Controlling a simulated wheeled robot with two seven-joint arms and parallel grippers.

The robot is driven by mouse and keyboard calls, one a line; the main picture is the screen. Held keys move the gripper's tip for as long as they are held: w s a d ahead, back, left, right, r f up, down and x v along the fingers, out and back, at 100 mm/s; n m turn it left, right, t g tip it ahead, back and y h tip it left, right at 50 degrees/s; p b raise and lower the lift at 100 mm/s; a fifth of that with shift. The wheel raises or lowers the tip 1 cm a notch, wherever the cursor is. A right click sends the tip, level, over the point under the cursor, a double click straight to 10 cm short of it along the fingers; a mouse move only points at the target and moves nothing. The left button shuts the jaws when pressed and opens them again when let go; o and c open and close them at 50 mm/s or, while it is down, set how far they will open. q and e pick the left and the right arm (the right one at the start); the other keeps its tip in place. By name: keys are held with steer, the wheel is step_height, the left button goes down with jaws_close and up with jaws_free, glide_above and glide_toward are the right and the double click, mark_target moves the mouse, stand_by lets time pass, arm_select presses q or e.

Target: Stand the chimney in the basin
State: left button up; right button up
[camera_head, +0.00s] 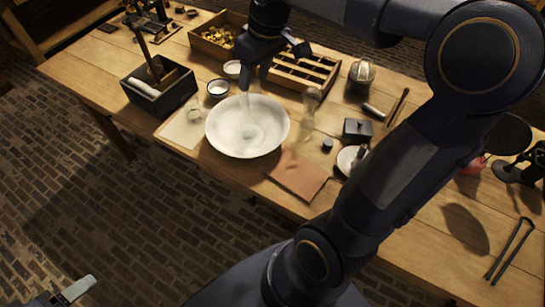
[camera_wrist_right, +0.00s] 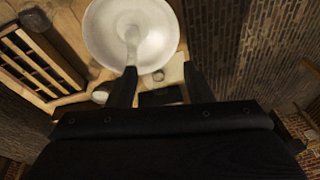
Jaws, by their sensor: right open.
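The white basin (camera_head: 222,141) sits on the wooden table, and its pale round bowl fills the top of the right wrist view (camera_wrist_right: 160,20). A clear glass piece, seemingly the chimney (camera_head: 251,122), is inside the basin with its lower end near the middle. It also shows in the right wrist view (camera_wrist_right: 132,45). It is faint, and I cannot tell whether it is fully upright. My right gripper (camera_head: 256,74) is above the basin's far side, open, with nothing between its fingers (camera_wrist_right: 160,86). My left gripper (camera_head: 77,289) is partly visible at the lower left, away from the table.
A dark box (camera_head: 172,96) stands left of the basin. Small white bowls (camera_head: 218,88) and a slotted wooden tray (camera_head: 312,72) are behind it. Another clear glass (camera_head: 309,108) stands close to its right. A brown cloth (camera_head: 298,175) lies in front right.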

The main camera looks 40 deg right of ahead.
steer(key=s+a+f+m+t+y, duration=0.1)
steer(key=s+a+f+m, duration=0.1)
steer(key=s, duration=0.7)
steer(key=s+a+f+m+t+y, duration=0.1)
steer(key=s+a+f+m+t, duration=0.1)
steer(key=s+a+f, duration=0.3)
steer(key=s+a, duration=0.1)
steer(key=s, duration=0.2)
steer(key=shift+s+a, duration=0.25)
steer(key=shift+s, duration=0.15)
